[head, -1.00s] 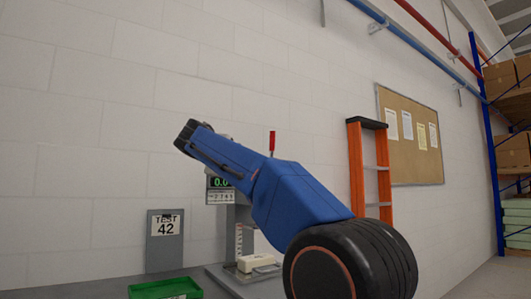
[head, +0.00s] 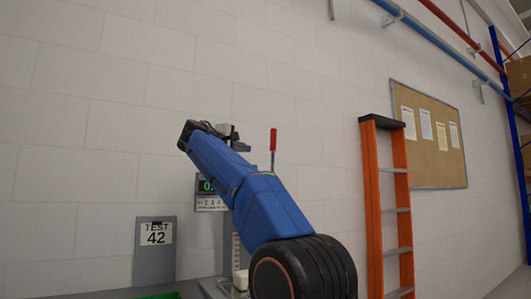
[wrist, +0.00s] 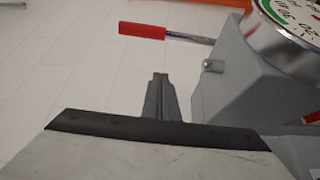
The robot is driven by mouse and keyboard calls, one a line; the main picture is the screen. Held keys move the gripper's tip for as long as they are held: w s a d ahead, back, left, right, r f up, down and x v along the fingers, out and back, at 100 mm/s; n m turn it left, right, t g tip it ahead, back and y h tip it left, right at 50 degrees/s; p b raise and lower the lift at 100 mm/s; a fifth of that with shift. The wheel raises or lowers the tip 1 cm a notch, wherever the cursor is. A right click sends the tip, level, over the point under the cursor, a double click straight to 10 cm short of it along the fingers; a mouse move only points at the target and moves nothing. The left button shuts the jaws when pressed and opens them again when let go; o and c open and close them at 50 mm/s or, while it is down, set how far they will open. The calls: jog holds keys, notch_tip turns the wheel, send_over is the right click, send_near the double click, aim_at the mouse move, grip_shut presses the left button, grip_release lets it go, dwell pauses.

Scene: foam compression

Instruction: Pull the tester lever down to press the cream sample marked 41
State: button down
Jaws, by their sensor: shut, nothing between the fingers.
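The tester's lever (head: 273,140) has a red grip on a thin metal rod and stands upright just right of my arm in the head view. In the wrist view the lever (wrist: 142,31) points left from the grey tester body (wrist: 225,80). My gripper (wrist: 158,78) shows in the wrist view, shut and empty. It is apart from the lever, with the red grip above its tips in that picture. A cream block (head: 240,281) sits low at the tester, mostly hidden behind my arm; no number on it is readable.
A tester display (head: 207,186) is partly covered by my arm. A grey plate reading TEST 42 (head: 156,238) stands left of it, with a green tray edge (head: 160,296) below. A round dial (wrist: 290,25) tops the tester. An orange ladder (head: 388,210) stands right.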

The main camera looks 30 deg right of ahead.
jog(key=x, duration=0.9)
jog(key=shift+w+d, duration=0.2)
jog(key=shift+d, duration=0.25)
jog(key=shift+s+d+f, duration=0.1)
jog(key=shift+s+d, duration=0.1)
jog(key=shift+s, duration=0.7)
jog(key=shift+s+d, duration=0.2)
jog(key=shift+s, duration=0.75)
jog(key=shift+s, duration=0.1)
